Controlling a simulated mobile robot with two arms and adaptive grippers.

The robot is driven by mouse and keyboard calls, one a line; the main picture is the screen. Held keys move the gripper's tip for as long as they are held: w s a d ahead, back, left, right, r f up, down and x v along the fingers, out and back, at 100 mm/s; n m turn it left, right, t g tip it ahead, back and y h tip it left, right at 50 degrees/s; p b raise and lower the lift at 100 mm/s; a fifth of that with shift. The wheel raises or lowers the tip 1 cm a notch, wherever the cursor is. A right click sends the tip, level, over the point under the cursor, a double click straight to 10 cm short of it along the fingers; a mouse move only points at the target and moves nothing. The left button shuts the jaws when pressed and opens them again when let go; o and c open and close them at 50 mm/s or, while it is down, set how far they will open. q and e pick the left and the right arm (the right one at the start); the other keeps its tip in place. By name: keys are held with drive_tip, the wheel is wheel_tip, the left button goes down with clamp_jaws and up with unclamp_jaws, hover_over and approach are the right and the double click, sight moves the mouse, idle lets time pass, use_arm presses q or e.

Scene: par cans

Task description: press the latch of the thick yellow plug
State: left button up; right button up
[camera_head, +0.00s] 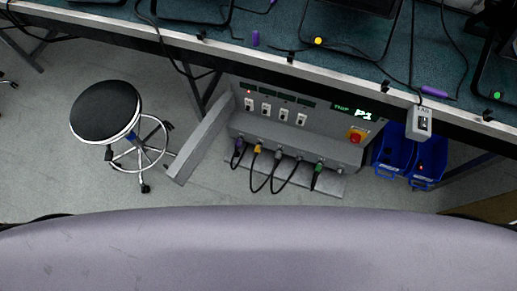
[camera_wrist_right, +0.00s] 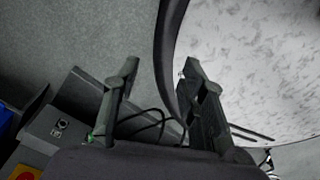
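In the head view a yellow plug (camera_head: 257,149) sits in the front row of sockets on the sloped grey power box (camera_head: 320,140), its black cable looping down. It stands between a purple plug (camera_head: 239,145) and a grey plug (camera_head: 278,154). A latch on it is too small to make out. Part of the box (camera_wrist_right: 78,95) shows at lower left there, apart from the fingers; I cannot make out the yellow plug. My left gripper is in neither view.
A green plug (camera_head: 318,168) is right of the grey one. A red knob on a yellow plate (camera_head: 355,136) and blue bins (camera_head: 391,150) are further right. A round stool (camera_head: 105,110) stands left.

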clamp_jaws()
idle(1.4)
